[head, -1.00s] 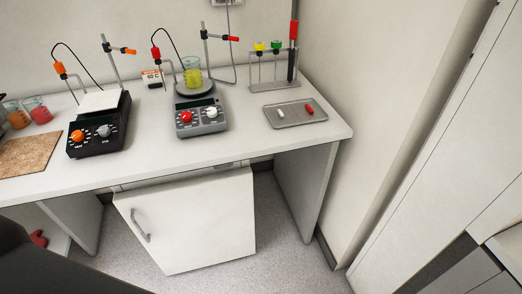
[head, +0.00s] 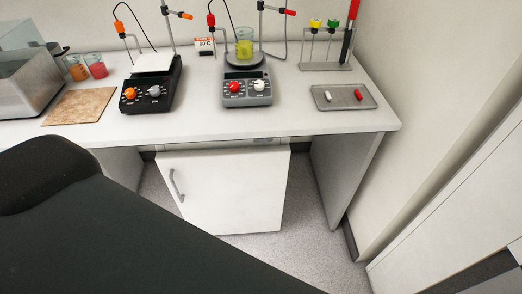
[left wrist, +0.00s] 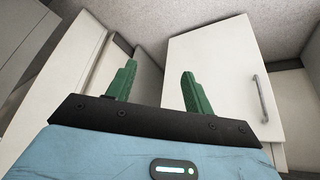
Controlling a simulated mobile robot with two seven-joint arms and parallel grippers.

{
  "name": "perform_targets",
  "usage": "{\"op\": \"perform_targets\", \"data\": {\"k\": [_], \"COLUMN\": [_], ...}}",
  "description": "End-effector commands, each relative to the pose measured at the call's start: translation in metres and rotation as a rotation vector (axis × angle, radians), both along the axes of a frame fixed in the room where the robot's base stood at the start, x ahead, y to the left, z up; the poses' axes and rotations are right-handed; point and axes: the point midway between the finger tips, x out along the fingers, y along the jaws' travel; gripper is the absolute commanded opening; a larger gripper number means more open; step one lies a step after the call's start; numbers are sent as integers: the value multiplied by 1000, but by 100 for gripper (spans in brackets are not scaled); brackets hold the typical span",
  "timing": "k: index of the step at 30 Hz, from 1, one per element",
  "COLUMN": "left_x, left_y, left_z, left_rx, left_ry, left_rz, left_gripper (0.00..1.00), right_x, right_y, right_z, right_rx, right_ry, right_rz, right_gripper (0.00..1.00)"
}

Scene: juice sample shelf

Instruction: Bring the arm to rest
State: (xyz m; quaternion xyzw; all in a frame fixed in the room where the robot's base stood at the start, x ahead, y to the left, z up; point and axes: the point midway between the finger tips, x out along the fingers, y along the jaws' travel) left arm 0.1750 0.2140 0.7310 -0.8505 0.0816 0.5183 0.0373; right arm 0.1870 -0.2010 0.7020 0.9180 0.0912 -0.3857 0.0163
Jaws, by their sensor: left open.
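My left arm crosses the lower left of the head view as a large dark shape, but its gripper does not show there. In the left wrist view my left gripper (left wrist: 158,88) is open, its two green fingers apart with nothing between them. Beyond the fingers are a white cabinet door (left wrist: 215,60) with a grey handle and the grey floor (left wrist: 135,20). My right gripper is in neither view.
A white bench (head: 300,121) holds a black stirrer (head: 150,88), a grey stirrer (head: 246,88) with a beaker of yellow liquid (head: 244,46), a tube rack (head: 325,66), a small tray (head: 343,105) and a cork mat (head: 78,107). The cabinet (head: 225,190) stands below.

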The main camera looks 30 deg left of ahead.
Motion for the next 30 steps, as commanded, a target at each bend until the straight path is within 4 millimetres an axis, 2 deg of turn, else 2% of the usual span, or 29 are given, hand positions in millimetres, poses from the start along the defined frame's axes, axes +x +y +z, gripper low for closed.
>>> {"op": "perform_targets", "data": {"k": [1,6,12,30], "left_x": [2,9,12,13], "left_y": [-2,-8,-11,-11], "left_z": [-8,-22,-28,-28], "left_rx": [-10,-44,-65,-69], "left_ry": [-40,-184,-280,-297], "left_rz": [-1,0,1,1], "left_gripper": [52,52,52,52], "right_x": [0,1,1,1], "right_y": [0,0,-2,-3], "right_z": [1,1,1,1], "right_rx": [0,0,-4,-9], "right_ry": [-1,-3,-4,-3], "right_rz": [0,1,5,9], "right_gripper": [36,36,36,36]}}
